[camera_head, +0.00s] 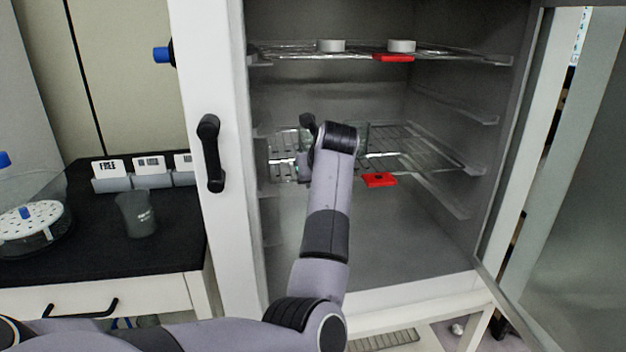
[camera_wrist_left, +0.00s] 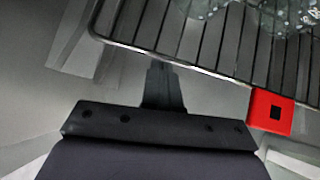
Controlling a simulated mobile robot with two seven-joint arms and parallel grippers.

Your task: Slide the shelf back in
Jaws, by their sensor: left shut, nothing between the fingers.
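The lower wire shelf (camera_head: 425,150) is inside the open freeze dryer, with a red tag (camera_head: 380,180) at its front edge. In the left wrist view, the shelf (camera_wrist_left: 150,50) crosses the top and its red tag (camera_wrist_left: 271,112) is at the right. My left gripper (camera_wrist_left: 160,72) is shut and empty, its fingers close to the shelf's front bar. I cannot tell whether they touch it. In the head view my left arm covers part of the shelf and mostly hides the gripper. Clear glassware (camera_wrist_left: 290,12) stands on the shelf. My right gripper is not in view.
An upper shelf (camera_head: 360,53) carries two white round items and a red tag. The white door frame with a black handle (camera_head: 209,153) is left of my arm. The open door (camera_head: 565,200) is at the right. A black counter (camera_head: 100,225) holds a beaker and boxes.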

